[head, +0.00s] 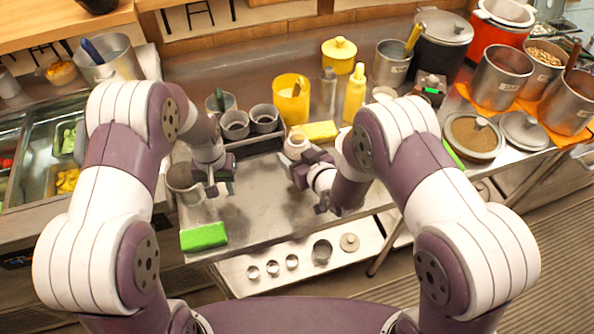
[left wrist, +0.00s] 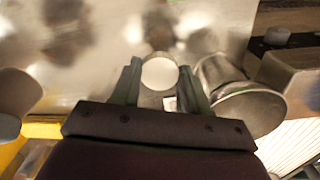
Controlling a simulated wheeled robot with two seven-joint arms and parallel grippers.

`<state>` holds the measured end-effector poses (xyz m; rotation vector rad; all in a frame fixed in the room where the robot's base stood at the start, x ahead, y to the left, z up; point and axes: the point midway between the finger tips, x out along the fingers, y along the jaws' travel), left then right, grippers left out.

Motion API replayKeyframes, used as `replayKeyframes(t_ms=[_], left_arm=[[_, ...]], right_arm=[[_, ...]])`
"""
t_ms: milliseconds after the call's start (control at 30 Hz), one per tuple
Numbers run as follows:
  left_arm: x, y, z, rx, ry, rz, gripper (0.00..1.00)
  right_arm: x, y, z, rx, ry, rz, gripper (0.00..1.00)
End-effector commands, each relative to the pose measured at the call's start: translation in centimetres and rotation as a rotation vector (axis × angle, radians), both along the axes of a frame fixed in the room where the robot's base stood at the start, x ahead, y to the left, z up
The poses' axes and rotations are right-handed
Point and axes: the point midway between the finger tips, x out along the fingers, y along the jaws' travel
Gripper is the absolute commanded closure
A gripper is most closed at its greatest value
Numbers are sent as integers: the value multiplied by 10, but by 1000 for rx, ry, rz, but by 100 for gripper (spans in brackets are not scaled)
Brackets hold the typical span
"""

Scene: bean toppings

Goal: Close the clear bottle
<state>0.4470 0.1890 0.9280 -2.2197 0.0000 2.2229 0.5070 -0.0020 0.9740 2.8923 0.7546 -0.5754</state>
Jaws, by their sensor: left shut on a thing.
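My left gripper (head: 220,185) hangs over the left part of the steel counter, beside a metal pot (head: 184,181). In the left wrist view its fingers (left wrist: 161,88) are shut on a small round white lid (left wrist: 159,73). My right gripper (head: 302,168) is over the middle of the counter. A small pale, open-topped container (head: 296,142), possibly the clear bottle, is just behind it. I cannot tell whether the right fingers touch it. A greyish, see-through bottle (head: 328,91) with a dark top stands upright farther back.
A green sponge (head: 204,236) lies at the counter's front left. A yellow sponge (head: 320,131), yellow cup (head: 291,98) and yellow squeeze bottle (head: 355,92) are at the back. Several pots stand at right. The counter between the grippers is clear.

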Motion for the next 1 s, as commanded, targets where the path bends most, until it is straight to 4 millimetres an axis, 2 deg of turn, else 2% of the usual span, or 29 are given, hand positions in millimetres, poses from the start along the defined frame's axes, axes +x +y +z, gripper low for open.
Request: replayKeyframes(t_ms=[333,633,1000], left_arm=[[0,0,-1,0,0,0,83],[0,0,-35,0,0,0,83],[0,0,-35,0,0,0,83]], right_arm=[[2,2,-1,1,-2,0,86],[2,1,-42,1,-3,0,86],[2,1,-43,0,-2,0,86]])
